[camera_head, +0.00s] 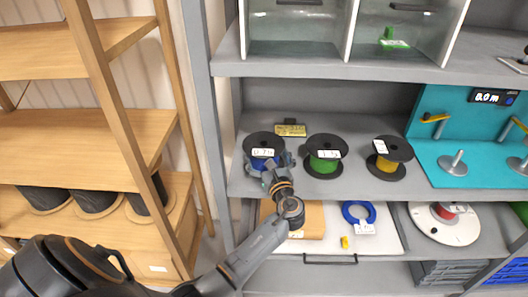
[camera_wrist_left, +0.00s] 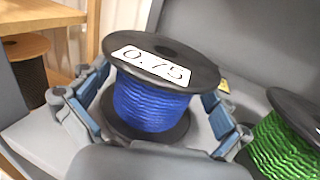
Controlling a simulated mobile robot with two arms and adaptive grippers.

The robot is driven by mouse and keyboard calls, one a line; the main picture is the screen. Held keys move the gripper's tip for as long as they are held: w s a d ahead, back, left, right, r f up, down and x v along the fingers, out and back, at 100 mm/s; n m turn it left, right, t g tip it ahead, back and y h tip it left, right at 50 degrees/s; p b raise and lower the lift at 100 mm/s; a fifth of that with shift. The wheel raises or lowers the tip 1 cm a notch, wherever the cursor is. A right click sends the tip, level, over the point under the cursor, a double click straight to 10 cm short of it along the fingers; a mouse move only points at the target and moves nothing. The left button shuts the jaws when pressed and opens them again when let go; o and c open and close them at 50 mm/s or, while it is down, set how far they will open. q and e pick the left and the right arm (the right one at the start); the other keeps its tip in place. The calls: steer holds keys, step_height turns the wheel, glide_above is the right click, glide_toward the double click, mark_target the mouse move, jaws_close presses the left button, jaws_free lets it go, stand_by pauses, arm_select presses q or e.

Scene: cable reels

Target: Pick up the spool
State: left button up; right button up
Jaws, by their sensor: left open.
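Three black-flanged spools stand in a row on the middle grey shelf. The leftmost is the blue spool (camera_head: 262,142), upright with a white 0.75 label. It fills the middle of the left wrist view (camera_wrist_left: 152,106). To its right stand the green spool (camera_head: 324,162) and the yellow spool (camera_head: 387,164). My left gripper (camera_head: 270,163) is open at the front of the blue spool. In the left wrist view its fingers (camera_wrist_left: 154,108) lie on both sides of the blue winding, between the flanges. Whether they touch it I cannot tell. My right gripper is not in view.
A small yellow label block (camera_head: 291,129) lies behind the spools. A teal board (camera_head: 465,150) with metal fixtures stands at the right. Below are a blue cable ring (camera_head: 358,212) and a white reel (camera_head: 443,224). A wooden rack (camera_head: 90,140) is at the left.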

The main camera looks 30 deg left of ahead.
arm_select(q)
steer(key=x, duration=0.2)
steer(key=shift+w+a, duration=0.15)
steer(key=shift+a, duration=0.15)
steer(key=shift+w+a, duration=0.2)
steer(key=shift+d, duration=0.1)
steer(key=shift+c, duration=0.8)
steer(key=c, duration=1.4)
steer(key=shift+r, duration=0.1)
steer(key=shift+c, duration=0.4)
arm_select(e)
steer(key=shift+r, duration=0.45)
arm_select(q)
steer(key=shift+r, duration=0.1)
